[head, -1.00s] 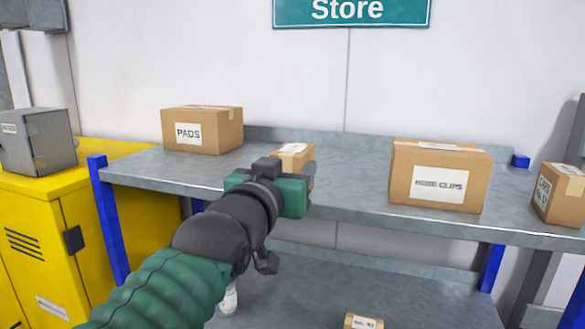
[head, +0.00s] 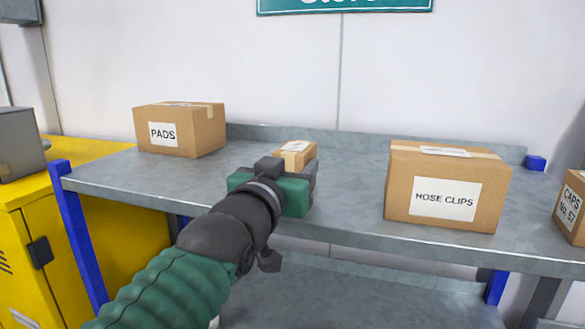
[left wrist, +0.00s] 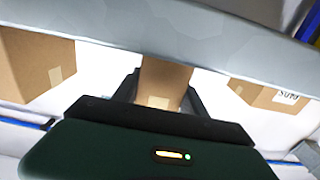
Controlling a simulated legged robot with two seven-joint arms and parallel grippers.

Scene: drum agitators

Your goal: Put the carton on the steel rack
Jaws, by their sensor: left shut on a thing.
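My left gripper (head: 292,170) reaches over the upper shelf of the steel rack (head: 345,205), between two larger boxes. It is shut on a small brown carton (head: 296,152), whose top and tape show beyond the jaws in the head view. In the left wrist view the carton (left wrist: 163,84) sits between the two dark fingers. The gripper hides the carton's lower part, so I cannot tell whether it touches the shelf. My right gripper is not in view.
A PADS box (head: 180,130) stands at the shelf's left. Bare shelf lies around the carton. A yellow cabinet (head: 130,235) and grey box (head: 20,143) are at left.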

